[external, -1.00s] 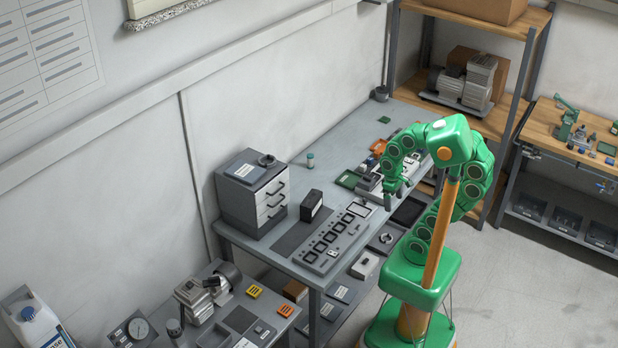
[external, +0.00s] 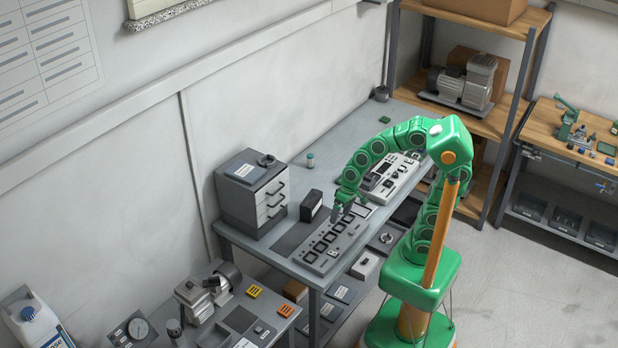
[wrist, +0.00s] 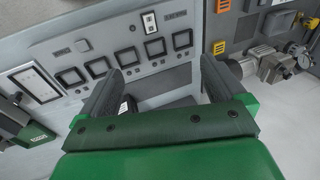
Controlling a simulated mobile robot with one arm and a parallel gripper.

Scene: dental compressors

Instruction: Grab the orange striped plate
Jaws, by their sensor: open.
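On the low bench at bottom left, an orange plate with dark marks (external: 285,310) lies near the right edge. It also shows at the top of the wrist view (wrist: 222,6). A yellow-orange plate (external: 254,291), also marked, lies behind it, closer to the pump; the wrist view shows it too (wrist: 219,46). The marks are too small to confirm stripes. My gripper (external: 337,213) is open and empty, above the grey panel (wrist: 105,30) with several dark square windows on the main bench. In the wrist view my fingers (wrist: 160,70) are apart, with the panel beyond them.
A grey drawer unit (external: 252,195) and a black box (external: 311,206) stand at the main bench's left end. A metal pump (external: 205,293) stands beside the plates. A white-grey device (external: 393,178) sits behind my gripper. A shelf (external: 455,115) stands at back right.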

